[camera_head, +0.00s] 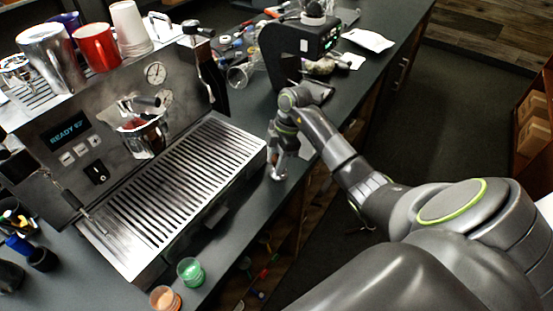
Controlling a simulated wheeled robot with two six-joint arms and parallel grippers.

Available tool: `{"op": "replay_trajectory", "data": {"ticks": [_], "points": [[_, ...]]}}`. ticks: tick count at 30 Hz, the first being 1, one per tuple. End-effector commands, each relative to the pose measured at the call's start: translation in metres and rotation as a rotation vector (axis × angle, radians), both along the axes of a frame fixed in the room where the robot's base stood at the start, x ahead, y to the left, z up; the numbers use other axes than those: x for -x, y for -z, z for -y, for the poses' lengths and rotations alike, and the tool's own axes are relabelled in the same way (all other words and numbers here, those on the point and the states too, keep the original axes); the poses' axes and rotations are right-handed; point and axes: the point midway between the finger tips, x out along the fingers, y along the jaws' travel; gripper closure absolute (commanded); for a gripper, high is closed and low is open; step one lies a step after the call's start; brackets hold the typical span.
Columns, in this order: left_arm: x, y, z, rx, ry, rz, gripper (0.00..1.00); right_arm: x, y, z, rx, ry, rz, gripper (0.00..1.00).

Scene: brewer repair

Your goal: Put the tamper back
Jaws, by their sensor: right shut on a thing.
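My right gripper (284,145) reaches down beside the right front corner of the espresso machine (185,180), over the counter's edge. It is shut on a small metallic thing, seemingly the tamper (278,173). The fingers and arm hide most of it, and I cannot tell whether its base touches the counter. My left gripper is not in view.
Cups, including a red mug (97,46), stand on the machine. A black grinder or scale with a lit display (304,45) stands behind my right arm. A green cup (190,271) and an orange cup (165,299) sit near the front edge.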

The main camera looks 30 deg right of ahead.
Motion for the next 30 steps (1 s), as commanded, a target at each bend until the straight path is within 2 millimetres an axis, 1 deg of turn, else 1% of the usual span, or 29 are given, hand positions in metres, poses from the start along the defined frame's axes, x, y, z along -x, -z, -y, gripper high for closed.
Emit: {"op": "replay_trajectory", "data": {"ticks": [5,8,9,14,23,26,29,30], "points": [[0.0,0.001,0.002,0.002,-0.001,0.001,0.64,-0.001,0.0,0.0,0.0,0.0,0.002,1.0],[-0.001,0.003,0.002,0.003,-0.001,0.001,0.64,0.0,0.003,0.0,0.0,0.0,0.002,1.0],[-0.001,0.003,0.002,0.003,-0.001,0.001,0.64,0.0,0.004,0.0,0.0,0.0,0.001,0.62],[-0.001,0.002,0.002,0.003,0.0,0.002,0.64,0.0,0.003,0.0,0.0,0.0,0.001,0.42],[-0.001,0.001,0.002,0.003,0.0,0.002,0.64,0.0,0.001,0.0,0.0,0.0,0.001,0.42],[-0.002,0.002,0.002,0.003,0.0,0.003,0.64,-0.001,-0.005,0.002,0.002,0.0,0.003,0.42],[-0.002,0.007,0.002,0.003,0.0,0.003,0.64,-0.002,-0.018,0.007,0.003,-0.001,0.005,0.42],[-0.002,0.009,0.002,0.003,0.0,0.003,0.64,-0.002,-0.026,0.01,0.004,0.0,0.006,0.42]]}}
